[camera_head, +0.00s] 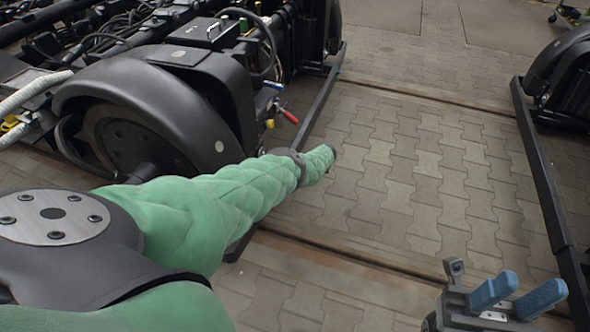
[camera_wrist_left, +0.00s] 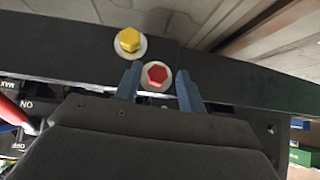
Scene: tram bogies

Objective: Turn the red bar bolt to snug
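The red bar bolt (camera_wrist_left: 157,76) is a red hex head on a pale round washer, set in a dark bar (camera_wrist_left: 70,58) in the left wrist view. My left gripper (camera_wrist_left: 158,71) is open, with one blue finger on each side of the red head. A gap shows beside the head; I cannot tell how deep the fingertips reach. In the head view the left gripper is hidden beyond my green-sleeved arm, and the red bolt cannot be made out. My right gripper (camera_head: 532,284) is open and empty at the lower right, over the paving.
A yellow hex bolt (camera_wrist_left: 129,40) on its own washer sits just up and left of the red one. A bogie with a black wheel guard (camera_head: 150,90) and a red-handled lever (camera_head: 290,117) stands at left. Another black frame (camera_head: 545,190) is at right. Paving (camera_head: 410,180) between is clear.

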